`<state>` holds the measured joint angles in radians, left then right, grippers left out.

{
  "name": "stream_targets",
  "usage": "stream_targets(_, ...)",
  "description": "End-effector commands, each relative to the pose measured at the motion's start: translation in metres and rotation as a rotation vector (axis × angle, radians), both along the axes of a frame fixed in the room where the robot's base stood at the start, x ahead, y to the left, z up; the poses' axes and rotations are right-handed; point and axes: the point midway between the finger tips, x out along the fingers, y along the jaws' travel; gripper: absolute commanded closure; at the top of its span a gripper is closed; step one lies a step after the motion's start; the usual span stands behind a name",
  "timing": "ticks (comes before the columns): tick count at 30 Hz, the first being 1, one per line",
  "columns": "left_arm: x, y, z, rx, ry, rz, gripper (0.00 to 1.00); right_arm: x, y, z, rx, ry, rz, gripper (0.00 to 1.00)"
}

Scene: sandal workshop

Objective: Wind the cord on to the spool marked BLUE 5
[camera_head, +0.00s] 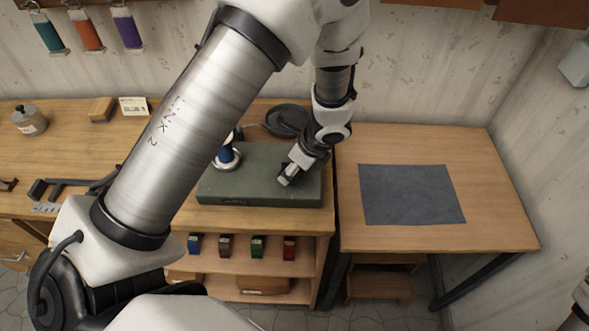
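A blue spool (226,154) stands on a white round base at the left end of a green block-shaped unit (258,194) on the workbench. My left arm's link partly covers it, and no marking on it can be read. A thin dark line, perhaps cord, curves behind the unit near a black round dish-like thing (286,119). My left gripper (286,179) points down over the right part of the green unit, to the right of the spool. Its fingers are too small to tell whether they are open or hold anything.
A grey mat (411,194) lies on the otherwise bare right table (500,225). Small blue, brown, green and red items (258,246) sit on the shelf below. Teal, orange and purple spools (88,32) hang on the wall. A lidded pot (29,121) stands far left.

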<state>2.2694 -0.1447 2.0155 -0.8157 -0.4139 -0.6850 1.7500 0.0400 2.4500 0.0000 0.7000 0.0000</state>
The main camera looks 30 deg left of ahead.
Motion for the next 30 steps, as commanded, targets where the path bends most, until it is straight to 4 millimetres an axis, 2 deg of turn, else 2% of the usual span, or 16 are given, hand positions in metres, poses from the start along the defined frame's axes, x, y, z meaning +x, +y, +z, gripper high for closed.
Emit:
stream_targets(3,-0.002,0.0,-0.005,0.0,0.003,-0.084,0.69,0.0,0.0,-0.013,0.0,0.0,0.0,0.6)
stream_targets(12,-0.003,0.0,-0.003,0.0,0.003,-0.228,0.69,0.0,0.0,-0.027,0.0,0.0,0.0,0.6)
stream_targets(29,-0.003,0.0,-0.001,0.0,0.003,-0.266,0.69,0.0,0.0,-0.029,0.0,0.0,0.0,0.6)
stream_targets(30,-0.003,0.0,-0.001,0.0,0.003,-0.266,0.27,0.0,0.0,-0.029,0.0,0.0,0.0,0.6)
